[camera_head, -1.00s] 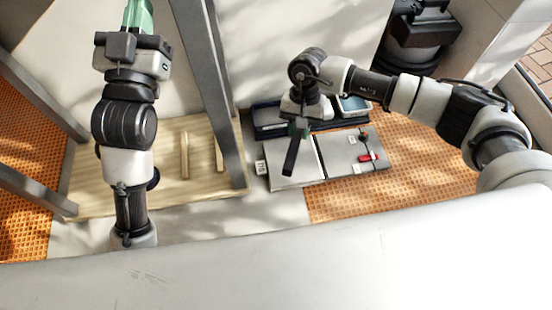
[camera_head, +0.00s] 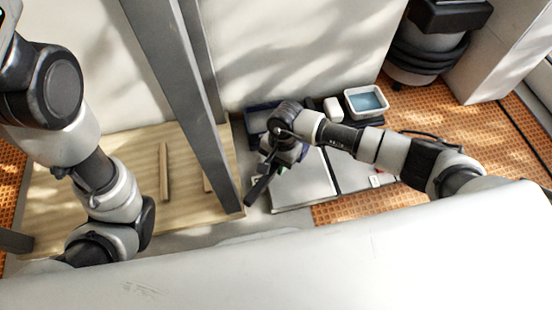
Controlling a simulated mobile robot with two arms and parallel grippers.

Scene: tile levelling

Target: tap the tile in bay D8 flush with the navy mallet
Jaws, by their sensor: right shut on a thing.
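My right gripper (camera_head: 280,170) is shut on a long dark tool, seemingly the navy mallet (camera_head: 262,189). The tool slants down to the left, over the left edge of the grey tile panels (camera_head: 308,185). Whether it touches a panel cannot be told. My right wrist and forearm hide part of the panels. Bay D8 and its tile cannot be made out, as no bay label is readable. My left arm is at the left, and its gripper is out of the picture.
A white tub with blue content (camera_head: 367,101) and a white block (camera_head: 331,109) stand behind the panels. A grey post (camera_head: 190,95) rises left of my right gripper. A wooden board (camera_head: 185,200) with strips lies at the left. Orange perforated flooring (camera_head: 375,203) is at the right.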

